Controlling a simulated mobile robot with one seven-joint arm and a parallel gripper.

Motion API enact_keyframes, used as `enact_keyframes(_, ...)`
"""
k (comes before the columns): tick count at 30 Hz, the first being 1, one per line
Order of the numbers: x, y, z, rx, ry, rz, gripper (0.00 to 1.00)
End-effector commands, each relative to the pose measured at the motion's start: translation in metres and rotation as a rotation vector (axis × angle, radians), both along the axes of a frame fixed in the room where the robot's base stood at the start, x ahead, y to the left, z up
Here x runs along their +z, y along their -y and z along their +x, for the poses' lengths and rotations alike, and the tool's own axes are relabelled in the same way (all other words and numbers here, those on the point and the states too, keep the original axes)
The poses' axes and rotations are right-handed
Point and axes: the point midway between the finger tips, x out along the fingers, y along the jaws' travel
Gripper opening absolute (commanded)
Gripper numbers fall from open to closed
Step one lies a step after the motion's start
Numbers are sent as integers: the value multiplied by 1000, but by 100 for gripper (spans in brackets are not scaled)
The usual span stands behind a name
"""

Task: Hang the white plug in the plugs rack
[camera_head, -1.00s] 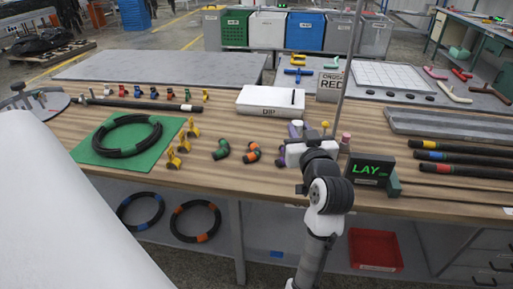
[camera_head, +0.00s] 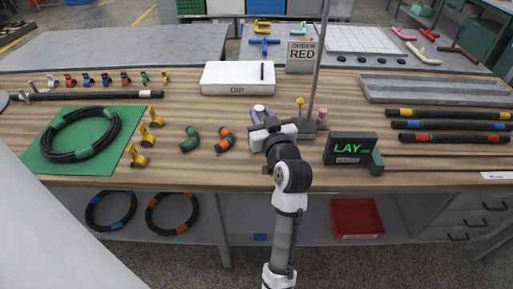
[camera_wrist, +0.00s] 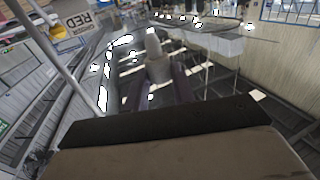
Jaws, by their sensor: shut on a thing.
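My gripper (camera_head: 259,114) is above the wooden bench, left of the thin pole. Its two purple fingers (camera_wrist: 162,88) are shut on a pale, rounded plug (camera_wrist: 153,45), seen as greyish white in the wrist view. In the head view the plug is too small to make out clearly. A yellow-topped plug (camera_head: 300,102) and a pink-topped plug (camera_head: 322,114) stand just right of my gripper, by the pole. I cannot tell which fixture is the plugs rack. The plug in my fingers appears apart from any rack.
The pole (camera_head: 318,60) rises close to my gripper's right. The LAY sign (camera_head: 349,147) stands right of my arm. Green and orange elbows (camera_head: 226,139) lie left. A white DIP box (camera_head: 237,78) is behind. Several small coloured fittings (camera_head: 106,79) line the left rear.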

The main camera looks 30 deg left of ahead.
Motion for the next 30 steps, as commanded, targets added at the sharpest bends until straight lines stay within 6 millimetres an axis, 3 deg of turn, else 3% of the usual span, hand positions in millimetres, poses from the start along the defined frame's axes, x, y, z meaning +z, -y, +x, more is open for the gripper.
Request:
enact_keyframes(3,-36,-1,-1,2,-8,-4,3)
enact_keyframes(9,-77,0,0,0,-3,-2,3)
enact_keyframes(14,-89,0,0,0,-1,0,3)
enact_keyframes(22,-126,0,0,1,-1,0,3)
enact_keyframes(30,-131,0,0,-1,1,1,3)
